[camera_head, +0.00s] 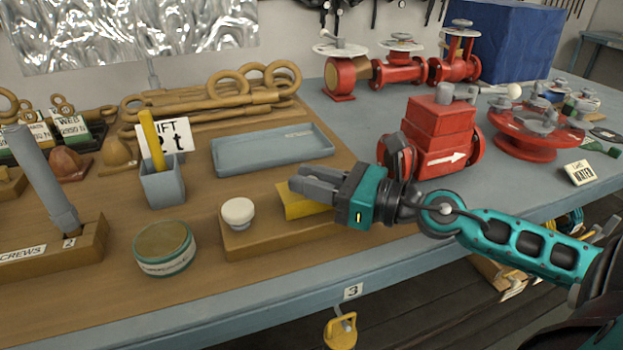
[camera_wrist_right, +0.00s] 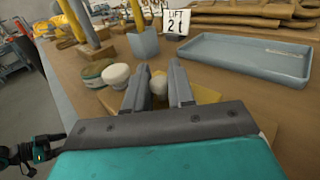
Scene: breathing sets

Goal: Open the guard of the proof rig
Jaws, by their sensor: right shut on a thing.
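The proof rig is a low wooden base (camera_head: 262,243) with a white round button (camera_head: 238,211) at its left end. The yellow guard (camera_head: 303,203) sits on the right part of the base, partly hidden under my right gripper (camera_head: 297,180). The guard looks low and level over the base. A small teal-and-black part of my other arm (camera_wrist_right: 36,150) shows at the left edge there; its finger state is unclear.
A round tin (camera_head: 164,250), a grey cup with a yellow marker (camera_head: 162,182) and a blue-grey tray (camera_head: 272,150) stand around the rig. A red valve body (camera_head: 438,140) stands behind my right arm. The bench's front edge (camera_head: 270,300) is close.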

